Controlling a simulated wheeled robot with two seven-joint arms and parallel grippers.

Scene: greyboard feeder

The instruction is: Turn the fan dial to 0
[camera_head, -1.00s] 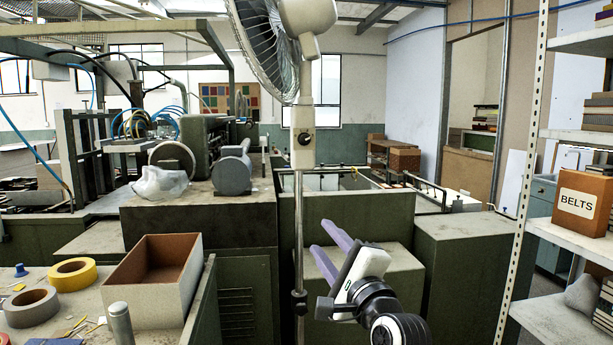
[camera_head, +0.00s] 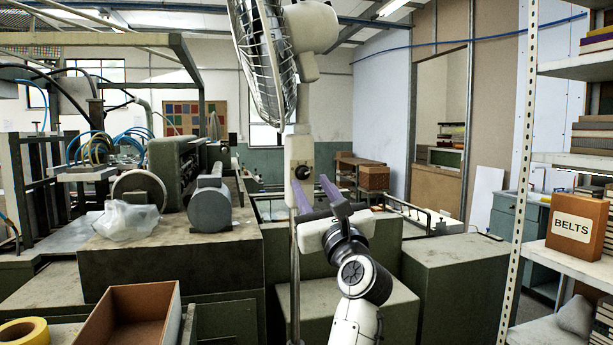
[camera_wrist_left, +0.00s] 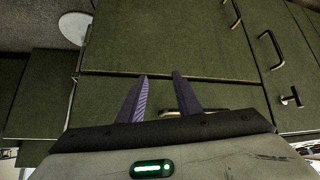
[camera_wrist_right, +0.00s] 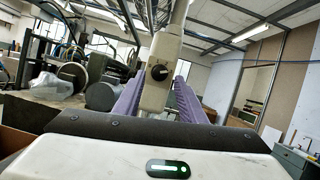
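The fan (camera_head: 268,60) stands on a thin pole. Its pale control box (camera_head: 299,160) carries a dark round dial (camera_head: 302,173) on the front. In the right wrist view the dial (camera_wrist_right: 159,72) sits on the box (camera_wrist_right: 163,48), between the purple fingers; its numbers are too small to read. My right gripper (camera_head: 312,193) is open and empty, with its fingertips just below and in front of the dial; whether they touch the box I cannot tell. My left gripper (camera_wrist_left: 160,80) is open and empty, over green cabinet surfaces; it is not in the head view.
A brown open box (camera_head: 130,325) and yellow tape (camera_head: 24,331) lie at lower left. Green machine housings (camera_head: 455,262) stand behind and beside my right arm. A shelf with a BELTS box (camera_head: 577,225) is at right.

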